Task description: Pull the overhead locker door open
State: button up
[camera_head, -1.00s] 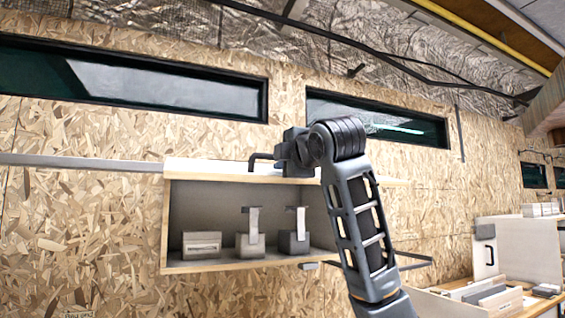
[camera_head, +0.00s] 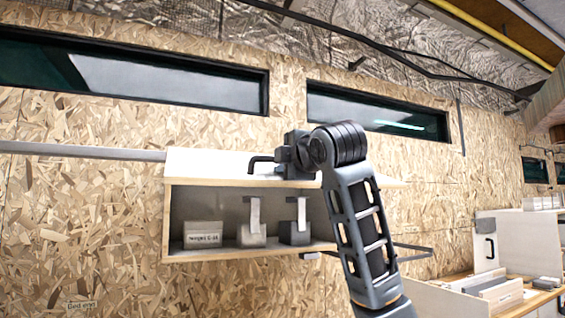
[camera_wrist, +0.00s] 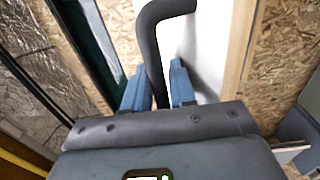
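The overhead locker (camera_head: 166,215) is a wooden-edged box on the wall in the head view, with its front open. Its white door panel (camera_head: 205,163) is raised and slants out at the top. The dark door handle (camera_head: 262,160) sticks up at the panel's front, left of my gripper (camera_head: 290,160). In the wrist view, the bent handle (camera_wrist: 150,45) runs down between the two blue fingers of my gripper (camera_wrist: 158,90). The fingers appear closed around it. Their contact is partly hidden by the wrist body, and my arm covers the locker's right side.
A labelled box (camera_head: 202,235) and two grey blocks with upright tabs (camera_head: 251,235) stand inside the locker. Windows (camera_head: 150,82) lie above it. A bench with trays (camera_head: 490,285) stands at lower right. A dark bar (camera_head: 412,252) projects right of my arm.

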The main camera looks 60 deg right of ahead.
jog(key=b+v, duration=0.1)
jog(key=v, duration=0.6)
jog(key=shift+s, duration=0.2)
jog(key=shift+a, duration=0.15)
jog(key=b+v, duration=0.1)
jog(key=v, duration=0.8)
jog(key=shift+r, duration=0.25)
dwell(0.7)
